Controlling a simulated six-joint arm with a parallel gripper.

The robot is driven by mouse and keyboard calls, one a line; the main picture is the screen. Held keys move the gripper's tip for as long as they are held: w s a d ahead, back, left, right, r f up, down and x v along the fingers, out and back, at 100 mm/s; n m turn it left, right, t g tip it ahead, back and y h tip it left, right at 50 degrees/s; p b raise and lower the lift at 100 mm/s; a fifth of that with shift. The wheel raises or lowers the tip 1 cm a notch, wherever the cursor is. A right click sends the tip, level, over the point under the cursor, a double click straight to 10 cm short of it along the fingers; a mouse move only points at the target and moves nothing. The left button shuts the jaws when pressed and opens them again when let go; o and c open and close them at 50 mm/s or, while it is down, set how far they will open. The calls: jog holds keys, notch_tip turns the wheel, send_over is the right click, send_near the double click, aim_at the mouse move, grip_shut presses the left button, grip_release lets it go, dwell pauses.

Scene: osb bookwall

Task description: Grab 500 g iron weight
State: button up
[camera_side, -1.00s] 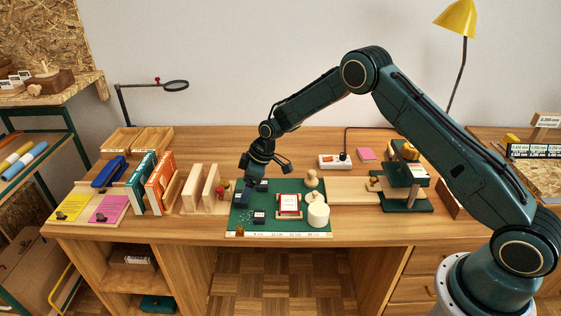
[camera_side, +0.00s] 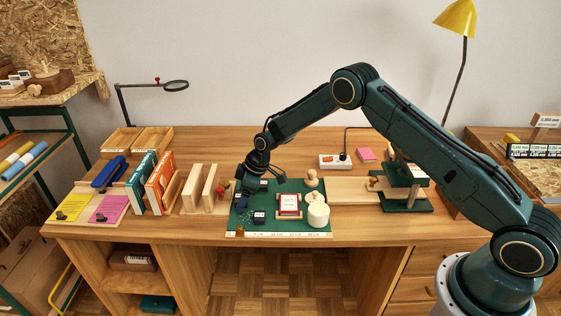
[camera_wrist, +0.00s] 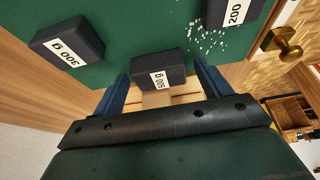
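The 500 g iron weight (camera_wrist: 158,70) is a dark block with a white label, lying on the green mat (camera_side: 296,232). In the wrist view it lies between the two blue fingers of my gripper (camera_wrist: 162,78), with a gap on each side. My gripper is open. In the side view my gripper (camera_side: 246,201) is low over the left part of the mat and hides most of that spot. I cannot tell there how far the fingers reach down beside the weight.
A 300 g weight (camera_wrist: 68,52) and a 200 g weight (camera_wrist: 236,20) lie close by. A brass knob-shaped piece (camera_wrist: 283,43) and white crumbs (camera_wrist: 208,40) are near. A red-framed card (camera_side: 289,204) and a cream cylinder (camera_side: 318,215) stand to the right.

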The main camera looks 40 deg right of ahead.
jog(key=shift+r, duration=0.1)
jog(key=c, duration=1.3)
jog(key=shift+o, duration=0.2)
jog(key=shift+r, duration=0.1)
notch_tip(320, 180, up, 20)
